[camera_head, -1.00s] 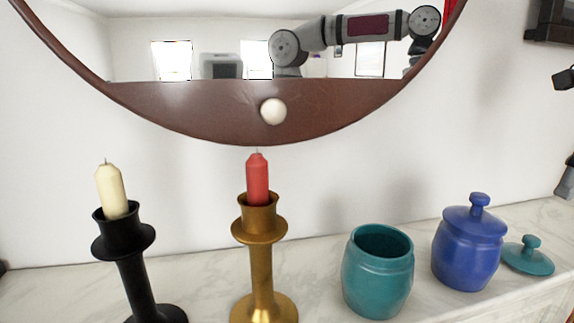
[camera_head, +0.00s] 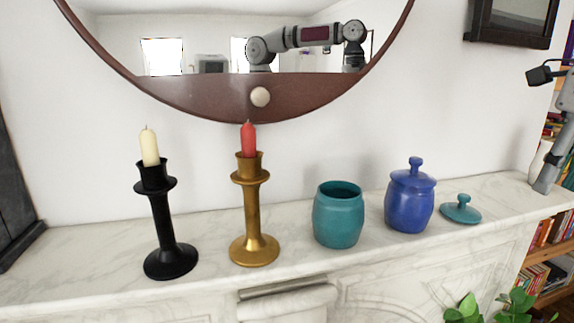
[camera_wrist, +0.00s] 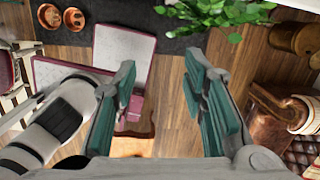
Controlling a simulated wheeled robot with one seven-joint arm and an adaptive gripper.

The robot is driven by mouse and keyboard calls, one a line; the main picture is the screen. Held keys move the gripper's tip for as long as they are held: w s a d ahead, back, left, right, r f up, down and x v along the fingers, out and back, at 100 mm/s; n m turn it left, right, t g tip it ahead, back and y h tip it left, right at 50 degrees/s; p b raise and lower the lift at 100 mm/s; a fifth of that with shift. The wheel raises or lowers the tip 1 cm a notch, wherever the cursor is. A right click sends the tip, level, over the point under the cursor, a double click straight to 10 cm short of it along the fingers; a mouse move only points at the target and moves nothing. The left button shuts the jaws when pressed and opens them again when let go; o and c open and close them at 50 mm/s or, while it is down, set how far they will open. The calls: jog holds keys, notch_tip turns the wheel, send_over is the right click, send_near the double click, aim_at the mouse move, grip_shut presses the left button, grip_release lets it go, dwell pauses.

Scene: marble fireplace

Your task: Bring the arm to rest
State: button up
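My gripper (camera_wrist: 160,68) shows in the wrist view with its two teal-padded fingers spread apart. Nothing is between them; the wooden floor shows through the gap.
The marble mantel (camera_head: 90,260) bears a black candlestick (camera_head: 163,220) with a cream candle, a gold candlestick (camera_head: 252,215) with a red candle, an open teal jar (camera_head: 338,220), a lidded blue jar (camera_head: 409,205) and a teal lid (camera_head: 460,212). Green leaves (camera_wrist: 215,12) show.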

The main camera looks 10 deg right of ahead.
jog(key=s+a+f+n+t, duration=0.2)
jog(key=a+f+n, duration=0.4)
jog(key=a+n, duration=0.5)
jog(key=s+a+f+n+t, duration=0.2)
jog(key=a+f+n, duration=0.5)
jog(key=n, duration=1.5)
jog(key=s+a, duration=0.1)
jog(key=a, duration=0.4)
